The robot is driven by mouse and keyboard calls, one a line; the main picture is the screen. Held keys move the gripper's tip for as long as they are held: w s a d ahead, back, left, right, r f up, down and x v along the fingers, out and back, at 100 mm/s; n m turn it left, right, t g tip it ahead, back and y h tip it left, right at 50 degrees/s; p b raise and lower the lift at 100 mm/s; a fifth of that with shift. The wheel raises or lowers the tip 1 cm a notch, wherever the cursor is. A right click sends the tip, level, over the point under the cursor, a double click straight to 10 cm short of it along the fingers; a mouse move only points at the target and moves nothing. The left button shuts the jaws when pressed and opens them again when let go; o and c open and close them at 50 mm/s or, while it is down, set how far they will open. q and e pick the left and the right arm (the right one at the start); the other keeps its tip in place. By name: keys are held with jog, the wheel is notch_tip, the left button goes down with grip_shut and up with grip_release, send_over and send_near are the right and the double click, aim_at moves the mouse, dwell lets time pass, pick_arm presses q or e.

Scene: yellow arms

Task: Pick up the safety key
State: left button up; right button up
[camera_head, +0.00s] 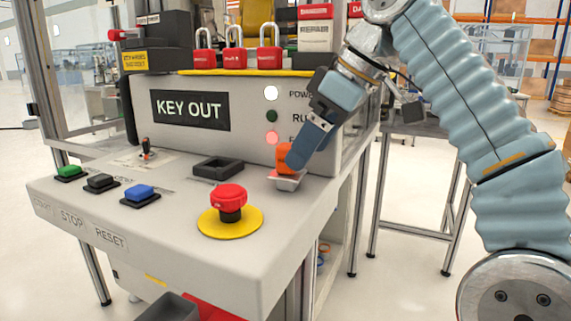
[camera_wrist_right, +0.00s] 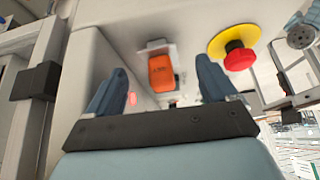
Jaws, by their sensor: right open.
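The safety key, seen as an orange block (camera_head: 283,157), sits in a small pale holder (camera_head: 287,181) at the right end of the console's top. In the right wrist view the orange key (camera_wrist_right: 162,74) shows between the two fingers, with clear gaps on both sides. My right gripper (camera_head: 302,152) is open and reaches down over the key, its near finger hiding part of it. In the right wrist view the two blue fingers (camera_wrist_right: 160,80) are spread apart. My left gripper is not in view.
A red emergency stop (camera_head: 229,198) on a yellow disc stands in front of the key. An empty black-rimmed socket (camera_head: 217,168) lies to its left. The upright panel with the KEY OUT sign (camera_head: 190,110) rises behind. Red padlocks (camera_head: 235,58) stand on top.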

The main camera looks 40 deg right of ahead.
aim_at(282, 164)
jog(key=shift+w+a, duration=0.3)
jog(key=shift+w, duration=0.3)
jog(key=x, duration=0.5)
jog(key=shift+w+a, duration=0.25)
jog(key=shift+w, duration=0.3)
jog(key=c, duration=1.1)
jog(key=shift+r, duration=0.1)
